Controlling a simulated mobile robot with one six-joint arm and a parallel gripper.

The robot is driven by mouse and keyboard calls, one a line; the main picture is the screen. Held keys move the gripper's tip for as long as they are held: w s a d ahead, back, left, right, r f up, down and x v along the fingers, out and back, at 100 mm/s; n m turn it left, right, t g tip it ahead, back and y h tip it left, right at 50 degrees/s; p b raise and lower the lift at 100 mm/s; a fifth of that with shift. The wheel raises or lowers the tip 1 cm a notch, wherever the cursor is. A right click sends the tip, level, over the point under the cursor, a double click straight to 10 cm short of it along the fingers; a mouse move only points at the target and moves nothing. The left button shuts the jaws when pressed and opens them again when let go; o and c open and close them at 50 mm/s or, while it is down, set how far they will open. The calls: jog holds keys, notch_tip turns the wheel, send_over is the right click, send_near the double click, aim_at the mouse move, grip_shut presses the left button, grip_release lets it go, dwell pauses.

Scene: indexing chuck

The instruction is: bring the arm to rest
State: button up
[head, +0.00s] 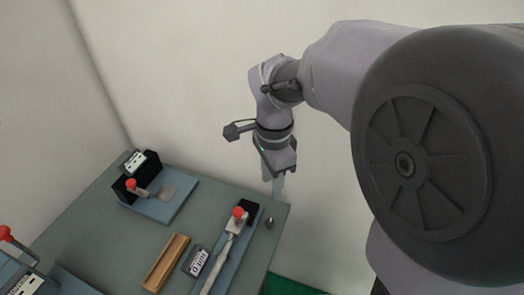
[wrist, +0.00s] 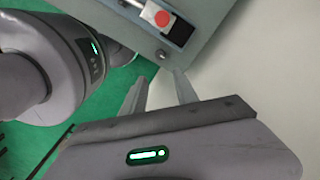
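My gripper (head: 273,184) hangs above the right back corner of the grey-green table (head: 110,222) in the head view, fingers pointing down. In the wrist view its two fingers (wrist: 163,88) stand apart with nothing between them. They point toward the table's edge and the pale wall. My arm comes in from the right of the head view, bent at the elbow, and touches nothing that I can see.
A fixture with a red knob (head: 238,212) sits close by on the table. A black block device (head: 138,178) stands at the back left. A wooden bar (head: 166,263) and a small counter box (head: 195,261) lie mid-table. The floor is green (head: 290,287); pale walls stand behind.

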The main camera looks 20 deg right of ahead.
dwell(0.3)
jog(key=s+a+r+n+t+y+b, duration=0.1)
jog(key=s+r+n+t, duration=0.1)
jog(key=s+n, duration=0.4)
jog(key=s+a+r+n+t+y+b, duration=0.1)
jog(key=s+a+r+n+t, duration=0.1)
jog(key=s+n, duration=0.4)
jog(key=shift+s+r+t, duration=0.5)
jog(key=shift+s+t, duration=0.4)
